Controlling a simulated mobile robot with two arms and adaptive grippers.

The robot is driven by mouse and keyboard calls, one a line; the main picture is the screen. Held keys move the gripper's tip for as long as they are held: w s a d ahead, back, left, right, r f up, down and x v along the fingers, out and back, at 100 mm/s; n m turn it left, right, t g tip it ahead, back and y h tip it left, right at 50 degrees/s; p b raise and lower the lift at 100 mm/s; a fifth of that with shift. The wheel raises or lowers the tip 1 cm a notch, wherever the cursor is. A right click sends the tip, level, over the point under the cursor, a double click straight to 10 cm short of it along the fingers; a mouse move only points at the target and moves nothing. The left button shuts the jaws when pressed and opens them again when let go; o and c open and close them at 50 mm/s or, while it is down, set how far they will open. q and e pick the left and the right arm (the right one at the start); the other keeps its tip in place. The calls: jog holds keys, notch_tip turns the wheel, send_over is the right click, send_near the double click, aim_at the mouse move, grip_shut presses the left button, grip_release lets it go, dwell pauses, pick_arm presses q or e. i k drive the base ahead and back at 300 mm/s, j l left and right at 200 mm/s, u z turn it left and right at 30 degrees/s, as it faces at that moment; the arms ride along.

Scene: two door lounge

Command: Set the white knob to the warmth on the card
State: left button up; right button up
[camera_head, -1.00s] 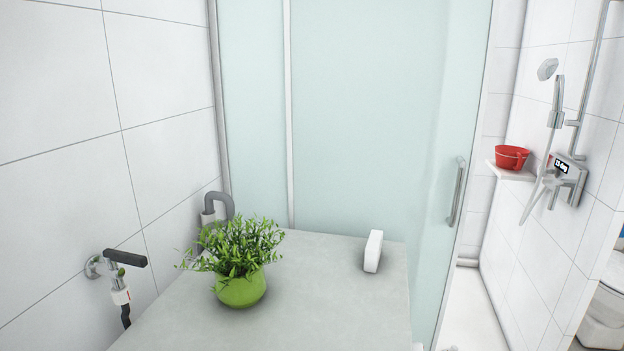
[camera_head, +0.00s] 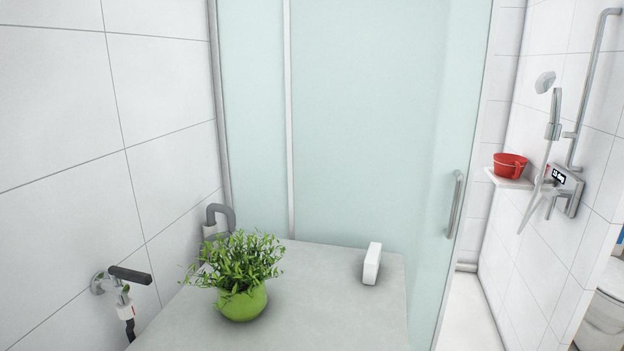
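No white knob and no card can be made out in the head view. A shower control (camera_head: 566,188) with a small dark display is on the tiled wall at the right; the display's text is too small to read surely. A tap (camera_head: 120,281) with a dark lever and a red-and-white collar is on the left wall. A small white upright block (camera_head: 372,263) stands on the grey counter; what it is I cannot tell. Neither of my grippers is in view.
The grey counter (camera_head: 310,320) fills the lower middle, with a green potted plant (camera_head: 243,301) on it. Behind is a frosted glass door (camera_head: 370,120) with a metal handle (camera_head: 455,204). A red bowl (camera_head: 509,165) sits on a wall shelf. A narrow strip of floor shows at right.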

aim_at(547, 181)
jog(key=i+l+u, duration=0.1)
jog(key=l+u, duration=0.15)
jog(key=l, duration=0.55)
jog(key=l+u, duration=0.3)
jog(key=l, duration=0.45)
jog(key=l+u, duration=0.25)
jog(key=l, duration=0.55)
jog(key=k+l+u, duration=0.25)
jog(key=l, duration=0.55)
jog(key=i+z, duration=0.1)
jog(key=z, duration=1.55)
jog(key=k+j+z, duration=0.1)
jog(key=j, duration=0.35)
jog(key=k+j+z, duration=0.15)
jog(key=k+j, duration=0.2)
jog(key=k+j+z, duration=0.1)
jog(key=k+j, duration=0.15)
jog(key=j, duration=0.2)
jog(key=i+u, duration=0.1)
jog(key=u, duration=0.6)
